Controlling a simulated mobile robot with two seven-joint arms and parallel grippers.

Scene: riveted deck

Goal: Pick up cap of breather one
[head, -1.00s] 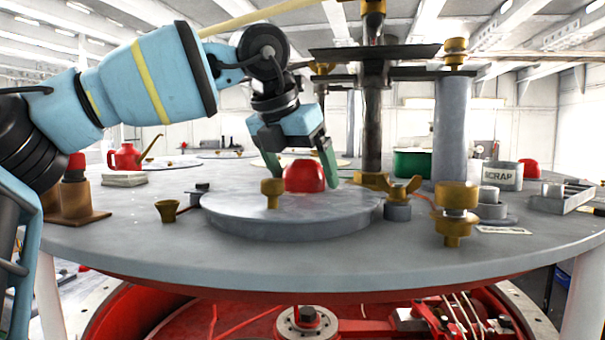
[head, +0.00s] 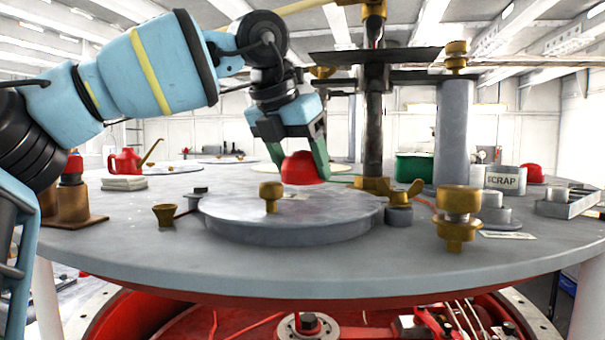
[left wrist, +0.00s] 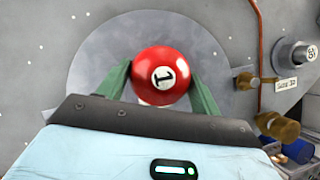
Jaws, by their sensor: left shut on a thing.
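The red domed cap (head: 302,168) is held between the green fingers of my left gripper (head: 300,164), a little above the round grey plate (head: 335,228). In the left wrist view the cap (left wrist: 162,76) shows a white disc with the number 1. The gripper's fingers (left wrist: 160,88) press on its two sides. A pale thing, partly hidden, shows just below the cap there. My right gripper is not in view.
A brass knob (head: 270,196) stands on the plate's front part. A dark column (head: 372,120) and a grey cylinder (head: 453,130) rise behind. A brass fitting (head: 458,215), a scrap bin (head: 505,180) and another red cap (head: 531,173) are to the right. A red can (head: 125,161) is at left.

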